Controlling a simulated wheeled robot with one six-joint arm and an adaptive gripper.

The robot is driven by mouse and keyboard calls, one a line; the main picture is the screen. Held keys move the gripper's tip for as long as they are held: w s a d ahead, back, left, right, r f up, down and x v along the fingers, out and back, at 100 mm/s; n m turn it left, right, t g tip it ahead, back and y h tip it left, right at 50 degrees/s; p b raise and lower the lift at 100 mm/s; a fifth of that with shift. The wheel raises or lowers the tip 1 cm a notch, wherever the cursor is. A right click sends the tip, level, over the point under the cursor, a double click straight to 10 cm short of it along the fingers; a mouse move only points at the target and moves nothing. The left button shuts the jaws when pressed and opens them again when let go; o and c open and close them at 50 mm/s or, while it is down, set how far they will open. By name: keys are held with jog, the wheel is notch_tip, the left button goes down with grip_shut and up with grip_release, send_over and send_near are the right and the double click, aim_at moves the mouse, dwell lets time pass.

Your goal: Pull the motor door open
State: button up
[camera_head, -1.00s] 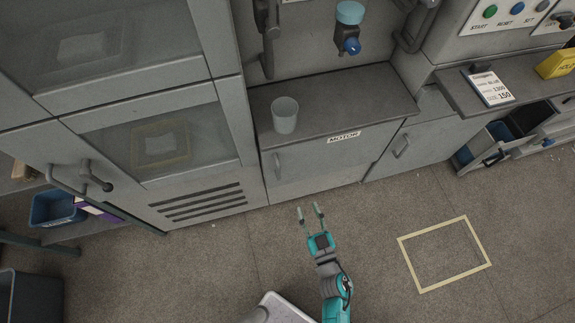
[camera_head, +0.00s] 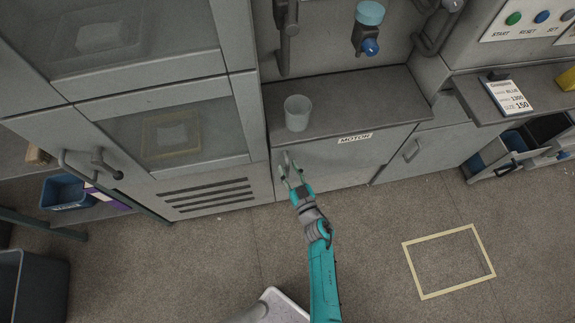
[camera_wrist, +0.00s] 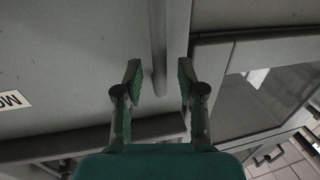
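The motor door (camera_head: 345,162) is a grey cabinet panel below a ledge, and it looks shut. A MOTOR label (camera_head: 355,138) sits above it and shows partly in the wrist view (camera_wrist: 10,100). The door's handle, an upright grey bar, is near its left edge; in the wrist view the handle (camera_wrist: 158,50) reaches down between my fingers. My gripper (camera_head: 290,170) is at the handle in the head view. In the wrist view my gripper (camera_wrist: 160,80) is open, with one finger on each side of the bar and visible gaps. Contact is not seen.
A clear cup (camera_head: 298,113) stands on the ledge (camera_head: 340,100) above the door. A tall cabinet (camera_head: 200,170) with glass panels and a vent is to the left. Another grey door (camera_head: 420,150) is to the right. The floor in front is clear, with a yellow outline (camera_head: 450,262).

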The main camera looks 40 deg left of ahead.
jog(key=shift+w+a, duration=0.3)
jog(key=shift+a, duration=0.35)
grip_shut()
jog(key=shift+d, duration=0.15)
